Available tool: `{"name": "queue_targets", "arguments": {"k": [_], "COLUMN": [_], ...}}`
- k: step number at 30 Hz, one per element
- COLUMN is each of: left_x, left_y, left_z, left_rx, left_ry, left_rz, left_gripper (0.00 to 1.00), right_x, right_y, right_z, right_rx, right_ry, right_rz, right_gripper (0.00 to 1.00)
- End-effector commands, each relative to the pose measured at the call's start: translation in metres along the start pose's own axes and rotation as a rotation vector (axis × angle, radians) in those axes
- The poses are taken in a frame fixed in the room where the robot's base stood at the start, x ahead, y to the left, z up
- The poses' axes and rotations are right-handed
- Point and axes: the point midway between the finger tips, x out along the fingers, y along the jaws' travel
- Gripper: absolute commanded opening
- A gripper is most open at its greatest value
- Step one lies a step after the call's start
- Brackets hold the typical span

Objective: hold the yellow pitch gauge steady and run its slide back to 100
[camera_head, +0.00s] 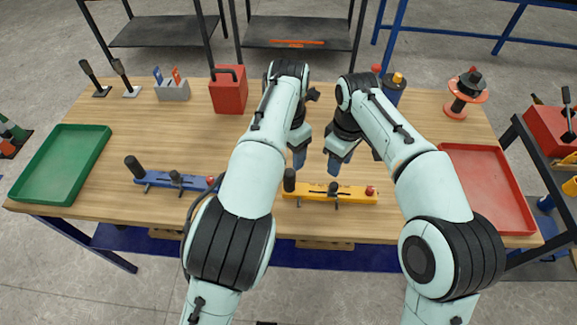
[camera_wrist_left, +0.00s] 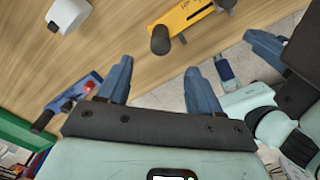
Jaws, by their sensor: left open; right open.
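The yellow pitch gauge (camera_head: 318,196) lies near the front edge of the table. A black upright handle (camera_head: 290,180) stands at its left end, a small dark slide knob (camera_head: 335,187) near its middle, and a red knob (camera_head: 370,190) at its right end. Scale marks are too small to read. My left gripper (camera_head: 299,157) is open above and behind the gauge's left part. My right gripper (camera_head: 335,162) is open above and behind its middle. In the left wrist view the yellow gauge (camera_wrist_left: 187,17) lies beyond my left gripper's spread, empty fingers (camera_wrist_left: 158,75).
A similar blue gauge (camera_head: 168,180) lies to the left. A green tray (camera_head: 63,198) and a red tray (camera_head: 520,212) sit at the table's ends. A red can (camera_head: 228,95), a grey block (camera_head: 173,91) and a red-and-black spool (camera_head: 465,92) stand farther back.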

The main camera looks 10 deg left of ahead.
Motion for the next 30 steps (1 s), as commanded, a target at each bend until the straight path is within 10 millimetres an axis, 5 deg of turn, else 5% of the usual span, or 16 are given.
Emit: {"name": "queue_targets", "arguments": {"k": [15,30], "left_x": [0.096,0.115], "left_y": [0.000,0.000], "left_z": [-0.001,-0.001], "left_rx": [0.001,0.002], "left_ry": [0.004,0.002], "left_rz": [-0.002,-0.001], "left_gripper": [0.65,0.65], "right_x": [0.000,0.000], "right_y": [0.000,0.000], "right_z": [0.000,0.000], "right_rx": [0.000,0.000], "right_ry": [0.000,0.000], "right_rz": [0.000,0.000], "right_gripper": [0.43,0.43]}}
